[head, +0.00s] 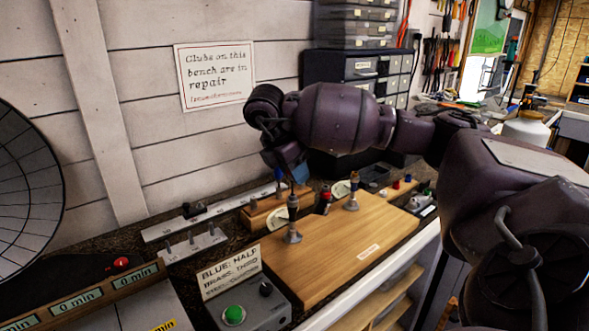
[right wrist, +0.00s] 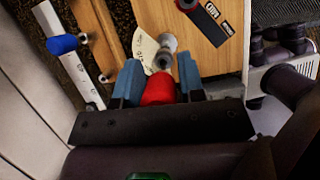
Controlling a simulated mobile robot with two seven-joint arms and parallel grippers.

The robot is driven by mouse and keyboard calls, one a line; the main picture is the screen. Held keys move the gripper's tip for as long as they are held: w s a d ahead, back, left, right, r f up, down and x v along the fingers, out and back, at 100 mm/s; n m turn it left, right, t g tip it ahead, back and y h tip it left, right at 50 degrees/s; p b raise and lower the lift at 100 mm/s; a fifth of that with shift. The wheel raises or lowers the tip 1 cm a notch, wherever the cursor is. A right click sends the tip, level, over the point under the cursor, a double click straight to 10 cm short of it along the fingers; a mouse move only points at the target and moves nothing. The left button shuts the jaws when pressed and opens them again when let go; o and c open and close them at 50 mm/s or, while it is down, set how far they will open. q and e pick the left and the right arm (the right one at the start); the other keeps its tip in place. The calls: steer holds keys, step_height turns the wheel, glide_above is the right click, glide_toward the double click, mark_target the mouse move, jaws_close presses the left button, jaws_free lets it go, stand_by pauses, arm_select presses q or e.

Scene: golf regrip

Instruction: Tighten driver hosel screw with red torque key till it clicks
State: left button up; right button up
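My right gripper (right wrist: 159,82) has its two blue fingers closed on the sides of the red torque key (right wrist: 159,88), seen from above. In the head view the right gripper (head: 286,163) hangs over the near metal hosel post (head: 292,236) on the wooden board (head: 350,245). The key is hard to make out there, and whether its tip sits in the screw is hidden. In the right wrist view a grey metal fitting (right wrist: 167,43) shows just beyond the key, beside a white fan-shaped dial (right wrist: 145,50). My left gripper is not in view.
A blue-handled key (right wrist: 62,44) stands in a wooden rack at the left. A second post with a brass-coloured top (head: 352,193) stands farther back on the board. A grey box with a green button (head: 234,314) and a sign (head: 230,272) are in front.

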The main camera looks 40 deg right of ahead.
steer(key=shift+o, duration=0.3)
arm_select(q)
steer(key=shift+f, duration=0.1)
